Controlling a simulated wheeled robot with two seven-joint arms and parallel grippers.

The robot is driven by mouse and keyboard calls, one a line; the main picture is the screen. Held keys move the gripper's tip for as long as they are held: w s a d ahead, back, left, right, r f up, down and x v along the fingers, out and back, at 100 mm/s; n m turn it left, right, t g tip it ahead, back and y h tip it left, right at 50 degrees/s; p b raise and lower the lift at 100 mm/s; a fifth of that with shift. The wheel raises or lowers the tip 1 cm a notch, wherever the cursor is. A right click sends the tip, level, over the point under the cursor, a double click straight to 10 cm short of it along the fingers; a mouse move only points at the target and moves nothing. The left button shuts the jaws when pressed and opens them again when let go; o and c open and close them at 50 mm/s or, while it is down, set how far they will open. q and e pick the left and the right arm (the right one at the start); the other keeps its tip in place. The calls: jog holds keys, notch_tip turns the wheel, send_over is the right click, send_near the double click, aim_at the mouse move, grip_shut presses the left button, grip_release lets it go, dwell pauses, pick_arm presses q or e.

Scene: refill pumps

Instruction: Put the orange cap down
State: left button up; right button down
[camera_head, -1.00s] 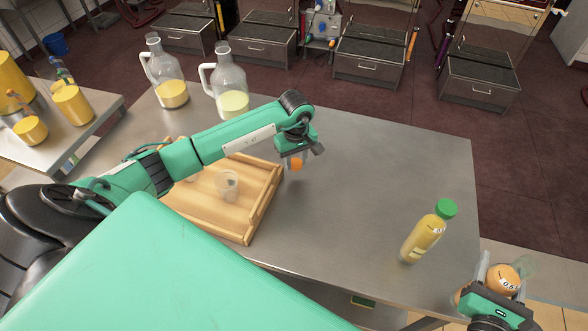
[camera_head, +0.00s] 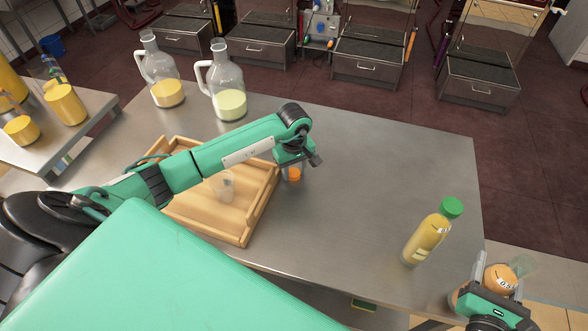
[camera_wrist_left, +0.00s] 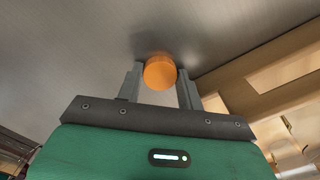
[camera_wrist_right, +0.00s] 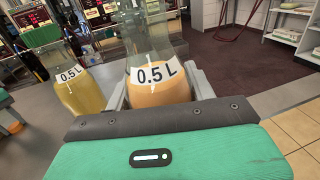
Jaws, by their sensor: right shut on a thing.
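The orange cap (camera_wrist_left: 160,72) is between the fingertips of my left gripper (camera_wrist_left: 160,80) in the left wrist view, low over or on the steel table. In the head view the cap (camera_head: 294,174) is under my left gripper (camera_head: 293,168), just right of the wooden tray. I cannot tell whether the fingers still press on it or whether it touches the table. My right gripper (camera_wrist_right: 160,85) is shut on a clear 0.5 L bottle with orange liquid (camera_wrist_right: 157,80), which also shows in the head view (camera_head: 500,277) beyond the table's right edge.
A yellow-filled bottle with a green cap (camera_head: 430,237) stands near the table's right edge. The wooden tray (camera_head: 262,207) holds a clear cup (camera_head: 224,187). Two glass jugs (camera_head: 228,95) stand at the back left. The steel table's middle (camera_head: 370,180) is clear.

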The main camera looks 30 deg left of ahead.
aim_at(294, 173)
pick_arm(q)
jog(key=shift+r, duration=0.15)
pick_arm(e)
jog(key=shift+s+r, duration=0.1)
jog(key=shift+r, duration=0.1)
pick_arm(q)
jog(key=shift+d+r+p, duration=0.1)
jog(key=shift+r+p, duration=0.35)
jog(key=shift+p, duration=0.15)
pick_arm(e)
jog(key=shift+r, duration=0.55)
notch_tip(294, 173, up, 5)
jog(key=p, duration=0.4)
jog(key=shift+f+p, duration=0.15)
jog(key=shift+p, duration=0.15)
pick_arm(q)
notch_tip(294, 173, up, 12)
jog(key=shift+f, duration=0.1)
jog(key=shift+s, duration=0.1)
